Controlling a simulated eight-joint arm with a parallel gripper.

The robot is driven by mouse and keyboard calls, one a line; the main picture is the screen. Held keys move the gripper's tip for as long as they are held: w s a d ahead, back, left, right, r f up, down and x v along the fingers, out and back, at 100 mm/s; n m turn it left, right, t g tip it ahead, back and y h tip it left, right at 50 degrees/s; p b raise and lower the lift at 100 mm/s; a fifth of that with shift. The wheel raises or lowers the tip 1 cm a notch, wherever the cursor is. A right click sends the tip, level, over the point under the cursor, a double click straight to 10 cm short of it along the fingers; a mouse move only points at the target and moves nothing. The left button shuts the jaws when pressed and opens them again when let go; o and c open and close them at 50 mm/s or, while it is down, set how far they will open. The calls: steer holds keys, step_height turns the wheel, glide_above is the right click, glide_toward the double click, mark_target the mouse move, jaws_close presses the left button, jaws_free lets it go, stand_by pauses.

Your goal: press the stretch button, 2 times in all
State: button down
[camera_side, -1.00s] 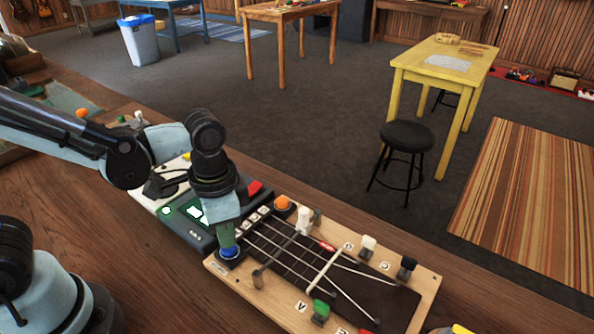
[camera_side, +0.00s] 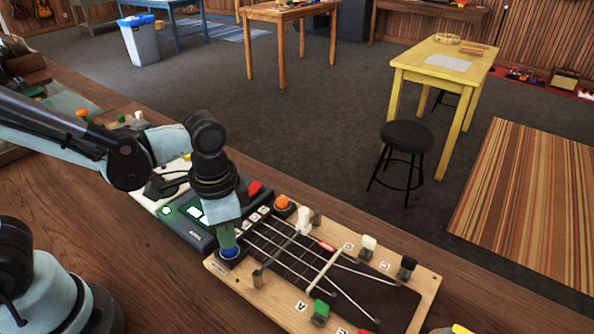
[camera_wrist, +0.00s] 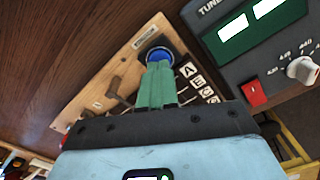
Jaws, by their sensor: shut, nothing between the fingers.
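A round blue button (camera_side: 229,253) sits in a dark ring at the near left corner of a wooden fretboard panel (camera_side: 284,316). A small label lies beside it, too small to read, so I cannot confirm it is the stretch button. My gripper (camera_side: 228,243) is shut and empty, pointing down with its green fingertips at the blue button. In the wrist view the fingertips (camera_wrist: 157,72) overlap the lower part of the blue button (camera_wrist: 155,53). They look on or just above its top; I cannot tell whether it is pressed down.
An orange button (camera_side: 282,202) is at the panel's far left corner. Strings, pegs and small lettered keys crowd the panel. A grey tuner box (camera_side: 202,236) with a red switch (camera_wrist: 253,93) stands close beside it. Wooden bench top (camera_side: 150,262) is bare in front.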

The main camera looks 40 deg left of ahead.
steer(key=shift+r, duration=3.15)
steer(key=w+a+r+n+t, duration=0.2)
steer(key=a+n+t, duration=0.4)
steer(key=a, duration=0.3)
steer(key=shift+w+t, duration=0.25)
steer(key=shift+t, duration=0.35)
